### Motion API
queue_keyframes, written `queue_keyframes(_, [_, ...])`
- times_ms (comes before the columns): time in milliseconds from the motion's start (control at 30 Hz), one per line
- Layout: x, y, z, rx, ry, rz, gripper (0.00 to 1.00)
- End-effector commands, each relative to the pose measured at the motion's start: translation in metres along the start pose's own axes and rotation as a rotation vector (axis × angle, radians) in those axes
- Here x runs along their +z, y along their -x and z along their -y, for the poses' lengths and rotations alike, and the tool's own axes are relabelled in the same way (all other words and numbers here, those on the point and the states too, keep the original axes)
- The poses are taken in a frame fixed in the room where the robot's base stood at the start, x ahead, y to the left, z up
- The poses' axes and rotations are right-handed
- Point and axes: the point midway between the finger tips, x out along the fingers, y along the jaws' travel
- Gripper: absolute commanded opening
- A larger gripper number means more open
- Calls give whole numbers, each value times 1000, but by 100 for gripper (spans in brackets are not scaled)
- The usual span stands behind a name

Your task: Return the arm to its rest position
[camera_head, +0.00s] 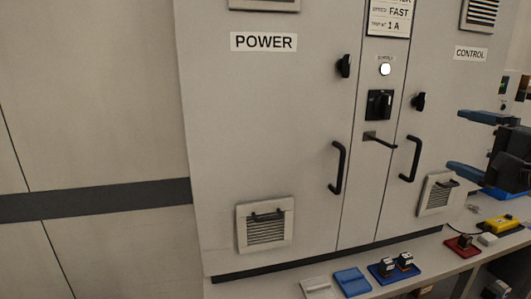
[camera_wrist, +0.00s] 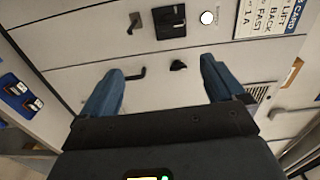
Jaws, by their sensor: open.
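My gripper (camera_head: 478,142) is at the right edge in the head view, in front of the cabinet's CONTROL side. Its two blue fingers are spread wide with nothing between them. In the wrist view my gripper (camera_wrist: 160,90) also shows open and empty, facing the cabinet front. The grey cabinet (camera_head: 310,120) has a POWER door and a CONTROL door with black handles. A black rotary switch (camera_head: 379,104) and a small lever handle (camera_head: 380,141) sit on the strip between the doors. A lit white lamp (camera_head: 385,69) is above the switch.
A shelf (camera_head: 235,290) runs below the cabinet. On it are a blue tray (camera_head: 382,279) with two dark block-like parts, an empty-looking blue piece (camera_head: 351,281), a red tray (camera_head: 463,248) with one part, and a yellow device (camera_head: 500,224).

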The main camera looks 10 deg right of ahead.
Motion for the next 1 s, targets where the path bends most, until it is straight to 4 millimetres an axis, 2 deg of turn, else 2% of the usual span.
queue_keyframes(367, [19, 6, -57, 50, 84, -44, 96])
queue_keyframes(567, [40, 19, -108, 100, 178, -74, 96])
queue_keyframes(800, [82, 60, -186, 184, 382, -104, 96])
queue_keyframes(1000, [118, 108, -235, 243, 580, -99, 96])
